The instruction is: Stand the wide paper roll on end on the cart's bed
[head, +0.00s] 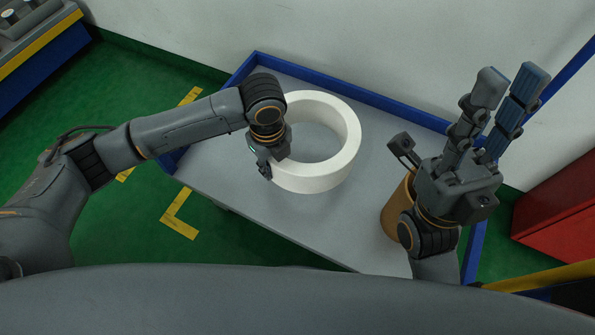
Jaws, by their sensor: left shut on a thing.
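The wide paper roll (340,171) is a thick white ring with a large open middle. It is over the grey bed of the cart (225,170), with its hole facing up and its flat end roughly level. Whether its underside touches the bed cannot be told. My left gripper (267,163) is shut on the left part of the roll's wall; its fingertips are partly hidden. My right gripper (468,112) is open and empty at the right side of the cart, its fingers spread and pointing up and away from the roll.
A brown cylinder (394,212) stands on the bed's right part, partly hidden by my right gripper. Blue rails (390,106) edge the cart. A wall runs behind. A red box (560,212) is at the right. Bare bed lies left of and in front of the roll.

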